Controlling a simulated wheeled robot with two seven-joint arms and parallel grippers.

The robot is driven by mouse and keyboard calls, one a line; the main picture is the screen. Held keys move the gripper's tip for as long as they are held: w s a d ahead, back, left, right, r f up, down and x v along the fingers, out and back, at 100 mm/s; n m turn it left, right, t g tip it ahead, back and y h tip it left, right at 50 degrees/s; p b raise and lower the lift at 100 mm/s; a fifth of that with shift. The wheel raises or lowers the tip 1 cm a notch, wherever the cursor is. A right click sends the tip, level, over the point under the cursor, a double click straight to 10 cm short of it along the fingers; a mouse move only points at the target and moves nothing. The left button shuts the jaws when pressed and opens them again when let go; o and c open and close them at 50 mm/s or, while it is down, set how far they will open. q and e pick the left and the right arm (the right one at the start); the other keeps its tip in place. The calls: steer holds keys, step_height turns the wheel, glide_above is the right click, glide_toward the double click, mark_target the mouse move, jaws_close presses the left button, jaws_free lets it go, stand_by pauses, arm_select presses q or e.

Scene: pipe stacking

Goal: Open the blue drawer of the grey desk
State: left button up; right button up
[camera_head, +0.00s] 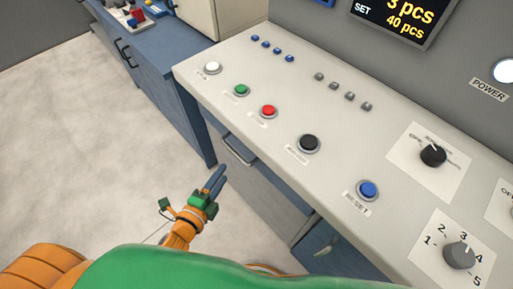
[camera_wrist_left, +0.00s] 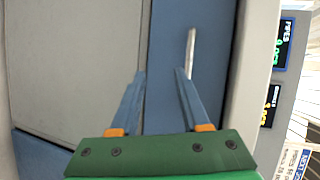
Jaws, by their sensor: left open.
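The grey desk (camera_head: 300,95) has a blue drawer (camera_head: 222,130) under its top, with a metal bar handle (camera_head: 239,151). The drawer front looks closed. My left gripper (camera_head: 219,172) is just below and left of this handle in the head view, apart from it. In the left wrist view, my left gripper (camera_wrist_left: 160,71) is open and empty, its two fingers pointing at the desk front. The blue drawer (camera_wrist_left: 217,60) fills the middle there, and its pale handle (camera_wrist_left: 190,50) stands beyond the right finger. My right gripper is not in view.
The desk top carries several buttons, including a red one (camera_head: 268,111), and a black knob (camera_head: 433,155). A second handle (camera_head: 327,246) sits lower right on the desk front. A blue cabinet (camera_head: 160,75) stands behind at left. The floor (camera_head: 80,150) at left is clear.

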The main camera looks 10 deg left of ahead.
mark_target(234, 151)
arm_select(q)
steer(key=r, duration=0.1)
steer(key=w+d+r+m, duration=0.1)
steer(key=r+m+t+h, duration=0.1)
steer(key=shift+w+d+r, duration=0.3)
steer(key=shift+r, duration=0.05)
steer(key=x, duration=0.6)
steer(key=shift+a+f, duration=0.15)
steer(key=shift+a, duration=0.05)
jaws_close()
stand_by(0.6)
